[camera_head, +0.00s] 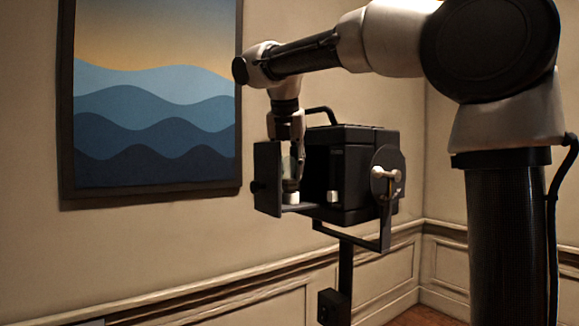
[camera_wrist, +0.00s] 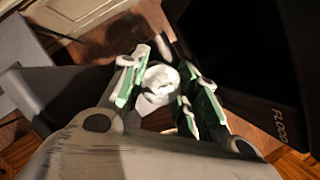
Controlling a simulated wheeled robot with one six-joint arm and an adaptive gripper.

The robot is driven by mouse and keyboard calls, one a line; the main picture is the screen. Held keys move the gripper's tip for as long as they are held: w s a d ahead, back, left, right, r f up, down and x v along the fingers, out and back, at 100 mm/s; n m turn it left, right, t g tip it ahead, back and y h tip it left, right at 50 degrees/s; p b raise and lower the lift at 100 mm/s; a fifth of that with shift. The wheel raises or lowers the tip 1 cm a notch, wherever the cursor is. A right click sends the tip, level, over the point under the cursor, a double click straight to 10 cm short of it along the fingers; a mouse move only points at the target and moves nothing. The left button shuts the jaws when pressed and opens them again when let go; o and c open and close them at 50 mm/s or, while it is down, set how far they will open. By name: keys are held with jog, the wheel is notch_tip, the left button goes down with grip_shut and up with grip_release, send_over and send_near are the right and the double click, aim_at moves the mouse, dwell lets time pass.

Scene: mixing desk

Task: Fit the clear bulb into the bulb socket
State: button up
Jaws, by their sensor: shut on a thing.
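My gripper (camera_head: 291,183) points down at the open left side of a black lamp housing (camera_head: 365,160). In the wrist view, its green-padded fingers (camera_wrist: 160,92) are shut on the clear bulb (camera_wrist: 158,80), which looks whitish and glossy. A small white piece (camera_head: 292,198) shows just below the fingertips, over the housing's low front ledge. It may be the bulb socket or the bulb's base; I cannot tell which. Whether the bulb touches or sits in a socket is hidden by the fingers.
A dark upright panel (camera_head: 267,178) stands close left of my gripper. A second small white part (camera_head: 333,197) shows at the housing's front. A round dark plate with a pale knob (camera_head: 386,173) is at the right. A stand (camera_head: 346,265) carries the housing. A framed picture (camera_head: 155,95) hangs behind.

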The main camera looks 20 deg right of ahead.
jog(key=o, duration=1.1)
jog(key=shift+c, duration=0.2)
jog(key=v, duration=1.2)
